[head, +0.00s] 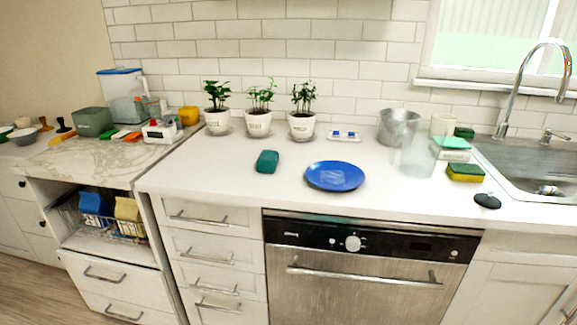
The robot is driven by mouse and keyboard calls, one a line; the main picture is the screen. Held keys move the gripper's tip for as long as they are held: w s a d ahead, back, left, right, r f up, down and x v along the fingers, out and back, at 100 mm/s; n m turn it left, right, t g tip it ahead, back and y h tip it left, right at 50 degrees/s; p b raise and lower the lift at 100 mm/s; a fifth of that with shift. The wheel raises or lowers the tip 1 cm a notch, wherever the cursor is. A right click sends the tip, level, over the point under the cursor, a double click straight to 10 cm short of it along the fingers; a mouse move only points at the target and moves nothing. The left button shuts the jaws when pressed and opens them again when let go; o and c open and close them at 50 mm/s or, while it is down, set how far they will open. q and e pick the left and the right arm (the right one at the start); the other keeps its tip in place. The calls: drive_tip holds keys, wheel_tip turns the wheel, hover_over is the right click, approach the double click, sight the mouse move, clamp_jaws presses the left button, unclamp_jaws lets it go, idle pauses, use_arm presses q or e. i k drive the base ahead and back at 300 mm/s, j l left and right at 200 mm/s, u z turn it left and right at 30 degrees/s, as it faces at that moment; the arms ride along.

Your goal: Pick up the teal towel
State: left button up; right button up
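A small dark teal item (267,161) lies on the white counter, left of a blue plate (335,177) and apart from it. It looks like a folded or rolled towel, but it is too small to be sure. A lighter mint-green flat item (452,143) lies on top of a pale stack near the sink; I cannot tell whether it is cloth. Neither of my grippers is in view.
Three potted plants (258,121) stand along the back wall. A metal bucket (398,127), a clear container (417,157) and a yellow-green sponge (465,173) stand to the right, beside the sink (535,160). The counter around the teal item is clear.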

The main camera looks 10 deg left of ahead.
sight(268, 161)
drive_tip(key=i+j+z, duration=0.45)
drive_tip(key=i+j, duration=0.3)
